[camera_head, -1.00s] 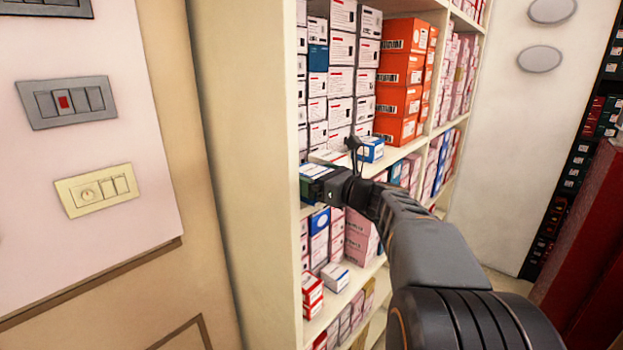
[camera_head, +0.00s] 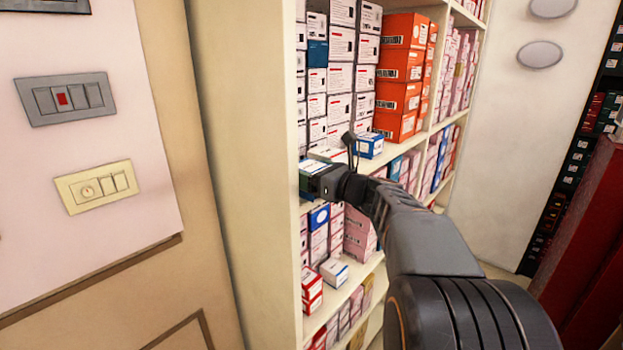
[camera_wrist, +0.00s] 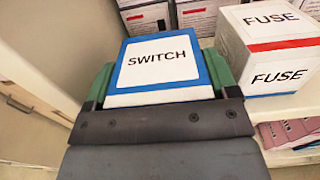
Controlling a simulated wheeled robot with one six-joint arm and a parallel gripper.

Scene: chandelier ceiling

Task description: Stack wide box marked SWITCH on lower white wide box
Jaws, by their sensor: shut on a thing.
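The wide box marked SWITCH (camera_wrist: 160,58) has a white top label with a blue border and fills the middle of the wrist view. My gripper (camera_wrist: 160,76) is shut on it, with a green finger at each side. In the head view my gripper (camera_head: 322,180) is at the left end of the middle shelf, with a small part of the held box (camera_head: 308,168) showing. The box's underside is hidden. A white box (camera_head: 333,271) lies on the lower shelf; I cannot tell if it is the task's lower white wide box.
A white FUSE box (camera_wrist: 268,48) with a red stripe stands close right of the held box. White boxes (camera_head: 340,78) and orange boxes (camera_head: 398,97) are stacked behind. A blue-sided box (camera_head: 370,146) sits farther right. The shelf's side panel (camera_head: 245,190) is close on the left.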

